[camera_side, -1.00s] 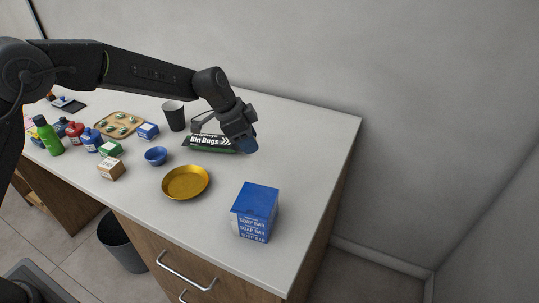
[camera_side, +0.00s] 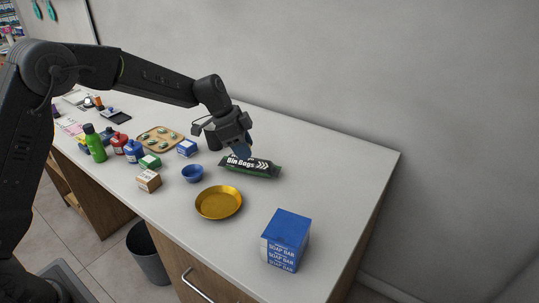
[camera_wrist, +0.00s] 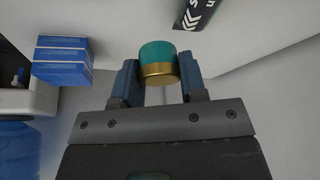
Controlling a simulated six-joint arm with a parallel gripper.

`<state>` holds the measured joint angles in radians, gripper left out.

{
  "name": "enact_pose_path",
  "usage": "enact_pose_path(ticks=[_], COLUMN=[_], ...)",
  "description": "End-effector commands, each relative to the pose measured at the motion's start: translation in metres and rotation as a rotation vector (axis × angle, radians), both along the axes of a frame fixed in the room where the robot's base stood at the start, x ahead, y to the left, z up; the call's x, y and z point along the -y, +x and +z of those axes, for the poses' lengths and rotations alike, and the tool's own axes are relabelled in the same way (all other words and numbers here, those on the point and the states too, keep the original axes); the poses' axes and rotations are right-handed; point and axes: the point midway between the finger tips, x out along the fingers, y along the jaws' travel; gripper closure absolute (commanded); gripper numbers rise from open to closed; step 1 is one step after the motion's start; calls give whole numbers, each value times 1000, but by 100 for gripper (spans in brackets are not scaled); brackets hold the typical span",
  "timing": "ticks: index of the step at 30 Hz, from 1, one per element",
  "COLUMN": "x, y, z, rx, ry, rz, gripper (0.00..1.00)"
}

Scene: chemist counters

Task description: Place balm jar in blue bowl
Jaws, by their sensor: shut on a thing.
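My gripper (camera_side: 241,152) is closed around the balm jar (camera_wrist: 157,51), a short round jar with a teal top and a gold lower band. The wrist view shows the jar between my two blue fingers; in the side view I cannot make it out. The blue bowl (camera_side: 192,173) is small and stands on the white counter, to the left of and nearer the side camera than my gripper. It looks empty. My gripper is over or just behind the left end of the bin bags pack (camera_side: 254,167).
A gold dish (camera_side: 218,203) stands in front of the bowl, with a blue soap bar box (camera_side: 286,240) to its right. A dark cup (camera_side: 213,138) is partly hidden by my gripper. Small boxes, bottles and a wooden tray (camera_side: 146,141) crowd the left. The right counter is clear.

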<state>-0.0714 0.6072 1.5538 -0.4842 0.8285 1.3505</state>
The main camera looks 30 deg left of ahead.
Motion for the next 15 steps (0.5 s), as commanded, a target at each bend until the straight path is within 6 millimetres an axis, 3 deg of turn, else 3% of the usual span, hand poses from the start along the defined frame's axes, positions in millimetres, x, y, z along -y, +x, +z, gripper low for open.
enact_pose_path(ticks=[1,6,10,15], x=[-27,-93,-129,-151], y=[-5,-28,-45,-58], z=[2,4,6,6], rx=[-1,-1,1,6], ry=[0,-2,-7,-10], rz=[13,15,14,12], gripper=[84,84,84,84])
